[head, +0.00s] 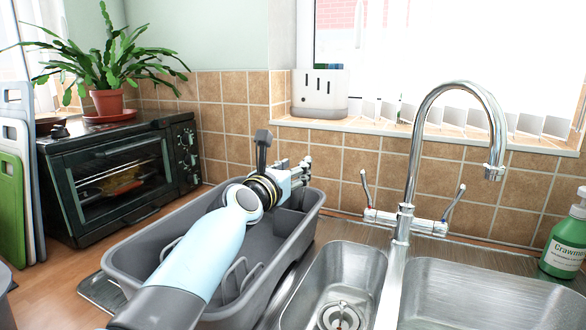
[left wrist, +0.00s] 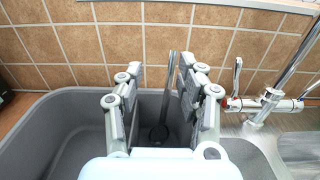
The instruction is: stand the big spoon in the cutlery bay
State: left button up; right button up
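The big spoon (left wrist: 170,85) shows in the left wrist view as a dark grey upright handle with a dark round end low down. It stands nearly upright in the cutlery bay (left wrist: 145,103), a compartment at the back of the grey dish rack (head: 136,262). My left gripper (head: 303,170) is over the rack's back right part. In the left wrist view its fingers (left wrist: 158,83) are apart on either side of the handle, which is nearer the right finger. In the head view my gripper hides the spoon. My right gripper is out of view.
The tap (head: 405,215) and steel sink (head: 480,290) are right of the rack. A tiled wall (head: 350,150) rises close behind it. A toaster oven (head: 120,175) stands left, and a green soap bottle (head: 567,245) far right. A slotted white holder (head: 318,95) sits on the sill.

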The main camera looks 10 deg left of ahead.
pick_arm(q)
jog(key=s+a, duration=0.2)
jog(key=s, duration=0.9)
jog(key=shift+s+a, duration=0.15)
jog(key=shift+s, duration=0.25)
jog(key=shift+f, duration=0.1)
dwell(0.3)
